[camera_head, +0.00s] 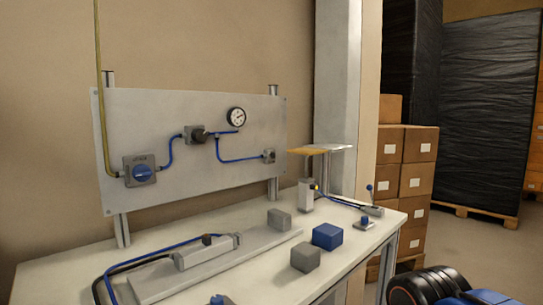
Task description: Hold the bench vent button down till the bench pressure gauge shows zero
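The round white pressure gauge (236,117) sits at the upper right of the grey upright panel (200,100). Its dark needle shows faintly, but the dial is too small to read. No label marks the vent button. A small blue-topped piece (364,222) stands near the bench's right edge, and another blue-topped piece (220,300) is cut off at the front edge of the view. I cannot tell which of these, if either, is the vent button. My gripper is out of view; a black and blue part at the bottom right appears to be my arm.
The white bench (75,262) carries a grey rail with a cylinder (205,250), a blue block (327,236), grey blocks (305,257) and a blue-knobbed lever valve (370,202). Blue tubes link panel parts, including a blue-knobbed valve (143,172). Cartons (405,180) stand right, behind the bench.

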